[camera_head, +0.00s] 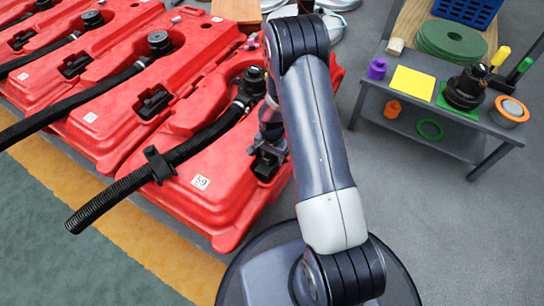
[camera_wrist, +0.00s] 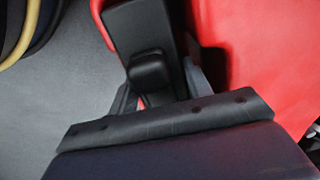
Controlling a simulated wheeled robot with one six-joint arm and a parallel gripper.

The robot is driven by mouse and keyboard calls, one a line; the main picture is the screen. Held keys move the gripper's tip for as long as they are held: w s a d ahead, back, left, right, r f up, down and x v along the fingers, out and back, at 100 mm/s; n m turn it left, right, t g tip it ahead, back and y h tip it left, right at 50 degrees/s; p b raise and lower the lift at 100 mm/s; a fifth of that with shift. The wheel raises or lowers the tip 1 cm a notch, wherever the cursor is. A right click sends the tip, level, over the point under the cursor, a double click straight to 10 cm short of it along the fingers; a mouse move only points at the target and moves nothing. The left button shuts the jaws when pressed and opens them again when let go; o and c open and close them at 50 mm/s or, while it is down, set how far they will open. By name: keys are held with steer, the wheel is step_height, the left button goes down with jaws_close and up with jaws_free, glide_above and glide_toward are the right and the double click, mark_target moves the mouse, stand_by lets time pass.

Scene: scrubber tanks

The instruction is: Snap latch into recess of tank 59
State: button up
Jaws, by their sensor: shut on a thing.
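The red tank 59 (camera_head: 215,215), with a white "59" label (camera_head: 201,182), is the nearest in a row of red tanks. My gripper (camera_head: 267,152) is at its right part, pointing down. The gripper is shut on the black latch (camera_head: 264,168). In the wrist view the latch (camera_wrist: 145,35) is a dark block with a raised knob, between my two fingers (camera_wrist: 160,92). Red tank surface (camera_wrist: 260,50) lies to the right of it. The recess is hidden by the latch and gripper; I cannot tell whether the latch sits fully in it.
A black corrugated hose (camera_head: 115,195) with a clip lies across tank 59. Other red tanks (camera_head: 120,105) stand to the left. A grey bench (camera_head: 440,120) with coloured parts stands at the right. Grey floor is clear between.

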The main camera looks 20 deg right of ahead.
steer(key=shift+f+b, duration=0.4)
steer(key=shift+f, duration=0.15)
steer(key=shift+c, duration=0.5)
steer(key=o, duration=1.6)
steer(key=shift+w+r, duration=0.1)
steer(key=shift+w, duration=0.05)
steer(key=shift+c, duration=0.4)
steer(key=shift+o, duration=0.2)
steer(key=shift+r, duration=0.15)
